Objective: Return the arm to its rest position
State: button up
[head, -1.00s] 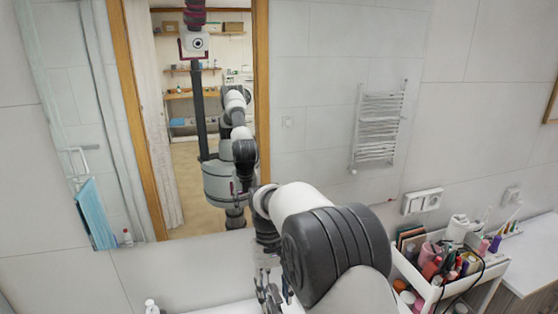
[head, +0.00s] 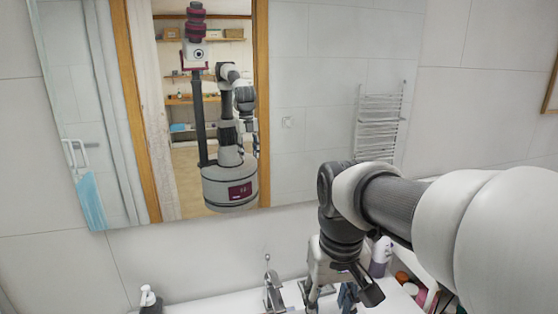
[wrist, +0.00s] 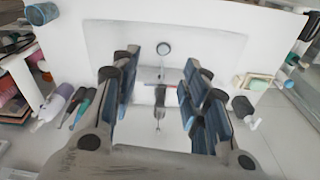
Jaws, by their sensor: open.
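My gripper (head: 330,299) hangs low over the washbasin, right of the metal faucet (head: 272,289) in the head view. In the wrist view my gripper (wrist: 160,85) has its dark blue-grey fingers spread wide apart with nothing held between them. The faucet (wrist: 160,98) and the white basin (wrist: 215,45) show beyond the gap, clear of the fingers as far as I can tell. My arm reaches in from the right side of the head view and bends downward at the wrist.
Bottles and tubes (wrist: 75,108) lie left of the basin in the wrist view. My arm hides most of the cart, with small items (head: 407,284) showing. A large mirror (head: 300,110) covers the wall ahead.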

jog(key=s+d+f+t+b, duration=0.1)
jog(key=s+d+f+b, duration=0.1)
jog(key=s, duration=0.6)
jog(key=s+d+f+m+t+b, duration=0.1)
jog(key=s+d+f+t+b, duration=0.1)
jog(key=s+f, duration=0.4)
jog(key=shift+s+d+f+m+t+b, duration=0.3)
jog(key=shift+s+d+b, duration=0.3)
jog(key=shift+s+b, duration=0.55)
jog(key=shift+w, duration=0.1)
